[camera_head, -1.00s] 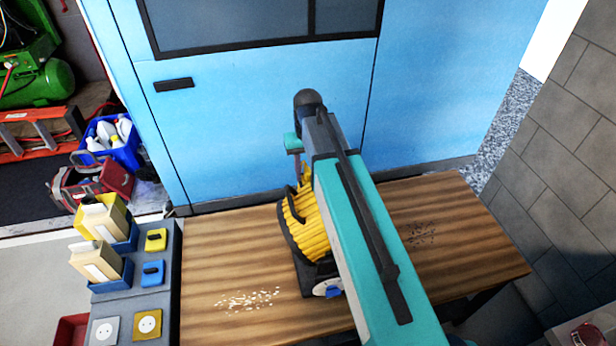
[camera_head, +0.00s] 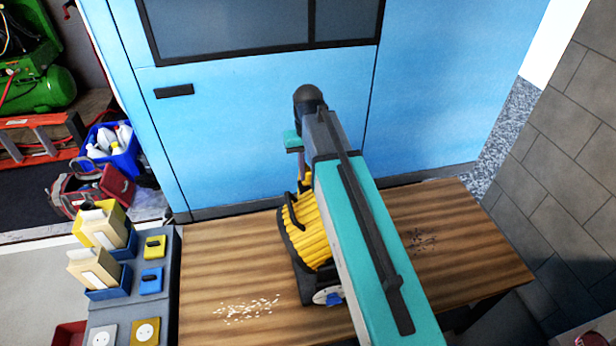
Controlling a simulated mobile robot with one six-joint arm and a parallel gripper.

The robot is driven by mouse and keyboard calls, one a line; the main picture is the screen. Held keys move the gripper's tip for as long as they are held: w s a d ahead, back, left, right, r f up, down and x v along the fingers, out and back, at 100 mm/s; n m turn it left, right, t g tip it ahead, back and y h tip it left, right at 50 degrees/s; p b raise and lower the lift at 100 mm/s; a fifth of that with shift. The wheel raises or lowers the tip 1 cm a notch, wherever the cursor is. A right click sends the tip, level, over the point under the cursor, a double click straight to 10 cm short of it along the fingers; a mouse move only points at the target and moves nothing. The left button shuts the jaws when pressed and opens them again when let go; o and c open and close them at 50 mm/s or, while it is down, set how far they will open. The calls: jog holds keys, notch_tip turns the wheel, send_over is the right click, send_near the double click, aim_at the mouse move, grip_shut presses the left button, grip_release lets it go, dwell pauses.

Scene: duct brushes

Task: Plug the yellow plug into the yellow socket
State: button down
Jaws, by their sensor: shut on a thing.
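A yellow socket (camera_head: 145,332) with a round face is on the grey panel at the lower left, cut by the bottom edge. A pale grey socket (camera_head: 103,334) is beside it on the left. A yellow reel-like bundle (camera_head: 313,238) with a dark frame and handle stands on the wooden table, partly behind my arm. No yellow plug can be made out. My arm crosses the table in front of the bundle and bends at its far end; a wrist part goes down behind it. My gripper's fingers are hidden.
Small yellow (camera_head: 154,247) and blue (camera_head: 152,281) blocks lie on the grey panel, beside open boxes (camera_head: 100,228) in holders. The wooden table (camera_head: 215,262) has pale bits scattered near its front left. A blue cabinet (camera_head: 255,120) stands behind it, a tiled wall (camera_head: 570,190) at right.

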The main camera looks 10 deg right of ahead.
aim_at(308, 170)
jog(key=shift+r+b, duration=0.7)
jog(key=shift+r, duration=2.85)
jog(key=d+f+n, duration=0.3)
jog(key=d+n, duration=0.2)
jog(key=d, duration=0.2)
jog(key=shift+s+f+n, duration=0.15)
jog(key=shift+s+n, duration=0.05)
jog(key=shift+n, duration=0.2)
jog(key=shift+s, duration=0.1)
